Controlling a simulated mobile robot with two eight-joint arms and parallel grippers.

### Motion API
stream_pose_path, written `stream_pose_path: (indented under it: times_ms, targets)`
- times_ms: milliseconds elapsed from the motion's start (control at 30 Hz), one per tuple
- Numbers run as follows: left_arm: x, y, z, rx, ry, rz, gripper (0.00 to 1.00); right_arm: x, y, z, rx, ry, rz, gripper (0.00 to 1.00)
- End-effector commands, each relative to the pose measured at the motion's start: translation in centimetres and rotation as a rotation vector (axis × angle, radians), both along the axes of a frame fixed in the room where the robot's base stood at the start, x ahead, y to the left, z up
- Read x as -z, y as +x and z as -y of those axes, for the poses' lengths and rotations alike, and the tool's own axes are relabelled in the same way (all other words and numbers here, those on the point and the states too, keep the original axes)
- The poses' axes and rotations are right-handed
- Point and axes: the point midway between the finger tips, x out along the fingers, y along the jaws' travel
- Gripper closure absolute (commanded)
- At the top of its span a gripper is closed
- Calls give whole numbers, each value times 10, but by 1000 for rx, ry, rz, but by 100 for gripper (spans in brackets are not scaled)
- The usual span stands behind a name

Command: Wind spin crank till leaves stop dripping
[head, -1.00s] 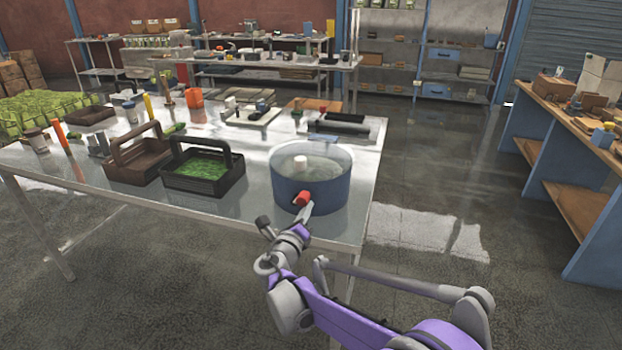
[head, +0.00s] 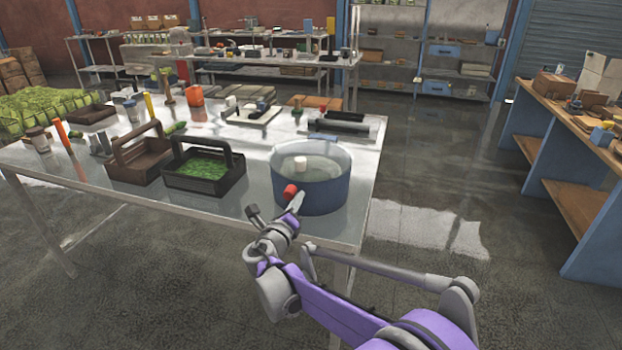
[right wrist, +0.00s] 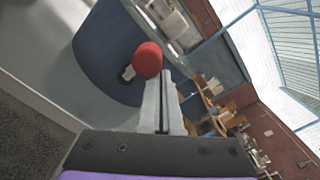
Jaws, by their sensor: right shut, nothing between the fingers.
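A round blue tub (head: 318,195) with a clear lid stands near the right front corner of the metal table, and a white knob (head: 300,163) shows at its top. A red crank knob (head: 290,192) sticks out from the tub's front wall; in the right wrist view the red knob (right wrist: 148,60) sits just beyond my fingers. My right gripper (head: 297,204) is shut and empty, its tips at or touching the red knob; I cannot tell which. The leaves inside the tub are hard to make out. My left gripper is out of view.
A black basket of green leaves (head: 203,168) and a brown basket (head: 135,168) stand left of the tub. A dark roller-like bar (head: 342,127) and a tray (head: 250,114) lie behind it. Open floor (head: 440,240) is to the right.

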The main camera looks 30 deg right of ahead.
Motion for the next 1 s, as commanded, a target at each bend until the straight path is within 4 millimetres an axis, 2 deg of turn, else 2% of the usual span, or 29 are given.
stream_pose_path:
  times_ms: [100,367,567,833,1000]
  targets:
    - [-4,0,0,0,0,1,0,-6,8,-7,-2,-1,0,100]
    - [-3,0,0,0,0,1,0,-5,9,-8,-1,0,0,100]
    - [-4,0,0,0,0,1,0,-6,21,-18,-2,-1,0,100]
    - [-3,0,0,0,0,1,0,-6,22,-19,-1,0,0,100]
    - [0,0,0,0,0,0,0,-1,33,-28,-3,-1,-1,100]
